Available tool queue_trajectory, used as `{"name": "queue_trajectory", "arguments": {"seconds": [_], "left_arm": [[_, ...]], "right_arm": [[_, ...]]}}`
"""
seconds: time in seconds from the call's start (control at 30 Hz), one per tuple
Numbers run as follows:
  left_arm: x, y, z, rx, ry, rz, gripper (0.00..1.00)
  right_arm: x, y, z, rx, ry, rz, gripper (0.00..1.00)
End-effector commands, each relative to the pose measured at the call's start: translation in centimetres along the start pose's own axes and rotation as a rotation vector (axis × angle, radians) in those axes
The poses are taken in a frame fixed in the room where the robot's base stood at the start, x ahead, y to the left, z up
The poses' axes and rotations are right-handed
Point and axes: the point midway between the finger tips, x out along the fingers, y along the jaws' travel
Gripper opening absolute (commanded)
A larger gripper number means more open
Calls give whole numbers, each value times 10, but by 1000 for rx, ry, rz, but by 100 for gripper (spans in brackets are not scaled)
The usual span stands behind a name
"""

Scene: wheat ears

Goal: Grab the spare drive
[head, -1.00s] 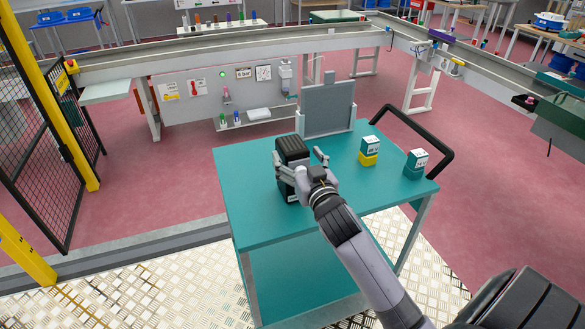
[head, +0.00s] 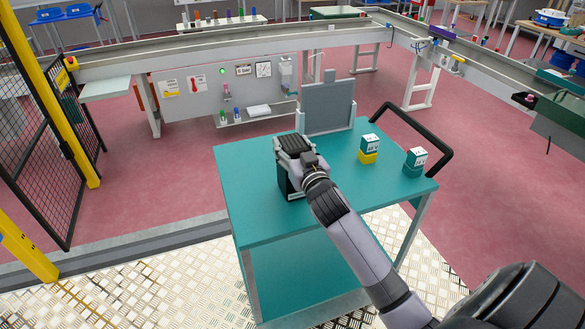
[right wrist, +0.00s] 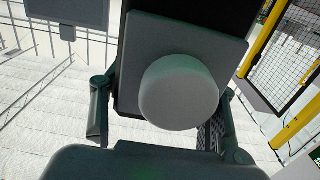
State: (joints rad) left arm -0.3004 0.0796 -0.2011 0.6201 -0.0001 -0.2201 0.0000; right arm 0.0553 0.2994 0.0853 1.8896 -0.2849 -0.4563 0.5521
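The spare drive appears to be the black box-shaped unit (head: 287,186) standing near the left edge of the teal cart top (head: 258,222). My right gripper (head: 293,148) is at its upper part and hides much of it. In the right wrist view the drive shows a dark body, a grey plate (right wrist: 131,85) and a pale round end (right wrist: 180,92). The right gripper's fingers (right wrist: 158,122) stand apart on either side of the plate. The gripper looks open around the drive; firm contact cannot be made out. My left gripper is not in view.
A grey upright panel (head: 327,108) stands at the cart's back. Two small stacks of blocks, one with a yellow base (head: 368,158) and one teal (head: 414,163), stand on the right. A black handle (head: 441,150) rims the right side. The cart's front is clear.

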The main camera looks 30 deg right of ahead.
Motion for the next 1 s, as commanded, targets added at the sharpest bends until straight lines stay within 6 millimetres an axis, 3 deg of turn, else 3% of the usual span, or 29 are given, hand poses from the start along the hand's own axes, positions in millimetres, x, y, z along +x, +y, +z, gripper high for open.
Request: {"name": "queue_trajectory", "arguments": {"seconds": [0.77, 1.0], "left_arm": [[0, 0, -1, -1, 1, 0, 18], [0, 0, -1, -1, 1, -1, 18]], "right_arm": [[0, 0, 0, 1, 0, 0, 0], [0, 0, -3, 1, 7, -1, 0]]}}
